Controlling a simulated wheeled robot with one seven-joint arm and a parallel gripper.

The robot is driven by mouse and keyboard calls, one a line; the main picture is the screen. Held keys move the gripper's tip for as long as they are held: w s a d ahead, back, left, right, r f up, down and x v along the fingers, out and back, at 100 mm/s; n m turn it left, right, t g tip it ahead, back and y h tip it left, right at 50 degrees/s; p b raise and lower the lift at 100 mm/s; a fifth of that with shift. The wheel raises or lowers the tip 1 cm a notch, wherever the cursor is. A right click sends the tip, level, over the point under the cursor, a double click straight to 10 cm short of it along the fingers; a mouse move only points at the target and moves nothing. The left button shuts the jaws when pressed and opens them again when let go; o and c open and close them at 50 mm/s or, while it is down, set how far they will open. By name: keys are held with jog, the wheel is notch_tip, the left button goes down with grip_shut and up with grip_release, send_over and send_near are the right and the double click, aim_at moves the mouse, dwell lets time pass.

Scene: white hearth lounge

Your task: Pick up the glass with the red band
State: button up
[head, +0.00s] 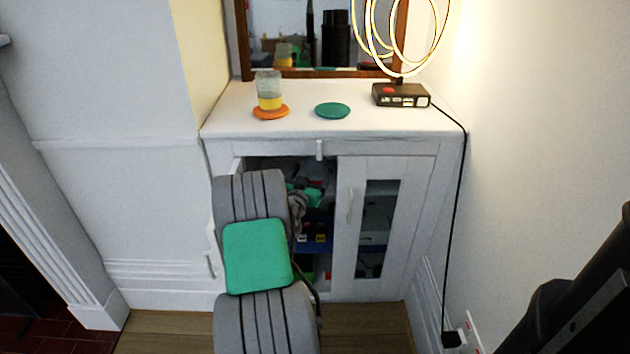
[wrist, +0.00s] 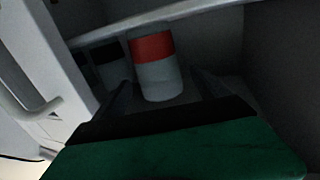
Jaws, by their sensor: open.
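The glass with the red band (wrist: 154,75) stands in a dim cabinet compartment in the wrist view. It is pale grey, with a wide red band around its upper part. My gripper (wrist: 163,92) is open, its dark fingers reaching forward to the left and right of the glass's lower part. I cannot tell whether either finger touches it. In the head view my arm reaches into the open left side of the white cabinet (head: 390,148).
In the wrist view a dark-banded item (wrist: 108,62) stands left of the glass, near the door handle (wrist: 35,115). A shelf edge (wrist: 150,20) crosses above. On the cabinet top are a yellow-banded glass (head: 269,90), an orange coaster (head: 283,112), a green coaster (head: 332,110) and a lamp (head: 402,95).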

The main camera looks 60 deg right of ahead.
aim_at(313, 173)
jog(key=d, duration=0.3)
jog(key=shift+w+d+f, duration=0.1)
jog(key=shift+w+d, duration=0.15)
jog(key=shift+d, duration=0.15)
jog(key=shift+c, duration=0.5)
jog(key=c, duration=1.5)
jog(key=shift+c, duration=0.2)
